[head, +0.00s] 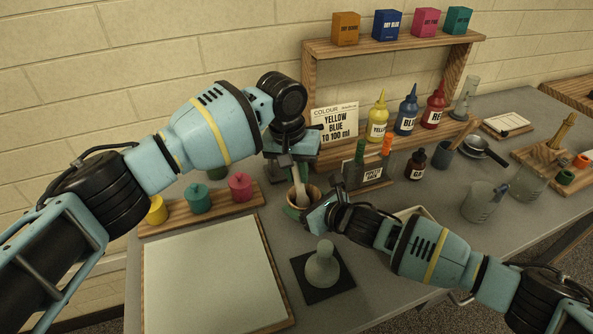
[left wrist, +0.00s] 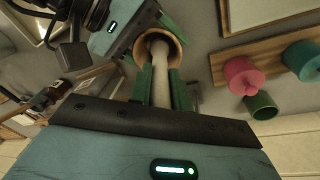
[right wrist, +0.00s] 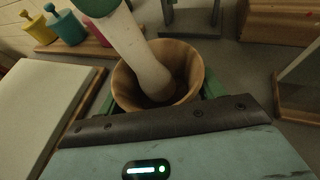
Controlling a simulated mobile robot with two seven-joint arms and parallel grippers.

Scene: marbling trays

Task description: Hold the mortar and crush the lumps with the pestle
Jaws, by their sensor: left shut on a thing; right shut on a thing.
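The mortar (head: 316,191) is a small wooden bowl standing on the grey table; it fills the middle of the right wrist view (right wrist: 192,73). My right gripper (head: 308,211) is shut on it, with green fingers on either side of the bowl. The pestle (head: 299,190) is a pale rod with a rounded end. My left gripper (head: 288,160) is shut on its upper part above the bowl, as the left wrist view (left wrist: 160,90) also shows. The pestle (right wrist: 138,48) leans, with its lower end inside the mortar. I cannot make out any lumps in the dark bowl.
A wooden strip with coloured pots (head: 240,187) is to the left. A white-surfaced tray (head: 205,270) and a grey-green muller (head: 322,265) on a dark slab lie in front.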

